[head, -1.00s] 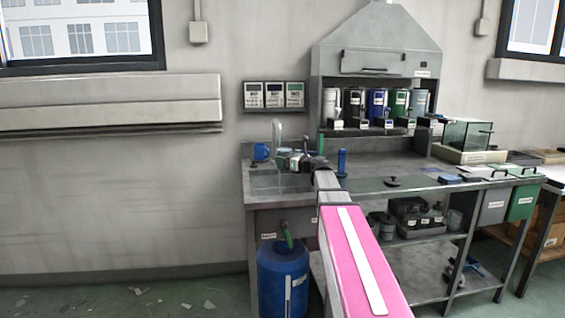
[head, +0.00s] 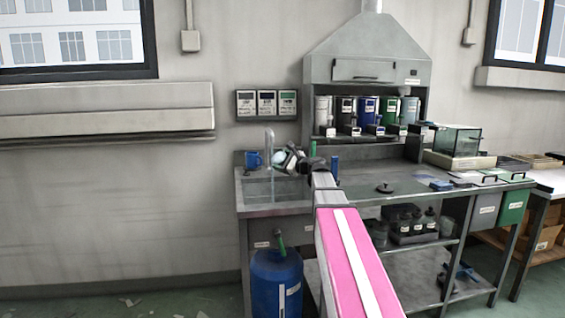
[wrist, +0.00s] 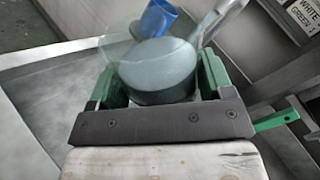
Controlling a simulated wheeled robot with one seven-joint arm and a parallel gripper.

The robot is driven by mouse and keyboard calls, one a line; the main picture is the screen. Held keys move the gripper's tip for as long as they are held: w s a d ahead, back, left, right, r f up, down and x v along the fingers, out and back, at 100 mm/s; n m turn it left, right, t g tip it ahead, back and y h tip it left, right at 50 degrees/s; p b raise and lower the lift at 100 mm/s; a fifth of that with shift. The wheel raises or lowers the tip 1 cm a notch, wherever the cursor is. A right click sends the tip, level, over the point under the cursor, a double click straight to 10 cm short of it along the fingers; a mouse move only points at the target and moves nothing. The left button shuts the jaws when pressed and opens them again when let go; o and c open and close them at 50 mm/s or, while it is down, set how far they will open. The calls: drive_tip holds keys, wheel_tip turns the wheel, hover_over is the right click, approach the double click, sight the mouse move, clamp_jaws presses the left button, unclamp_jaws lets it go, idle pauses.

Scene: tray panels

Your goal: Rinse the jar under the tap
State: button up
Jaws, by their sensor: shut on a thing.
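My gripper (wrist: 157,82) has green fingers on either side of the jar (wrist: 158,66) and is shut on it. The jar is clear glass with a grey-green round end facing the wrist camera. In the head view the jar (head: 279,157) is a small pale shape at the end of my arm, above the sink (head: 285,190). The tap (head: 269,139) stands at the sink's back left, close to the jar. A thin pale streak like water runs down below its spout. In the wrist view the tap (wrist: 226,12) shows just beyond the jar; whether water touches the jar is unclear.
A blue mug (head: 252,159) stands left of the tap; it also shows behind the jar in the wrist view (wrist: 155,18). A blue cylinder (head: 334,167) stands right of the sink. Several canisters (head: 366,112) line the hood shelf. The counter's middle is mostly clear.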

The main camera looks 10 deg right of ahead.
drive_tip(key=n, duration=1.1)
drive_tip(key=shift+n, duration=0.3)
idle(2.6)
drive_tip(key=m, duration=0.4)
drive_tip(key=shift+m, duration=0.4)
drive_tip(key=m, duration=1.5)
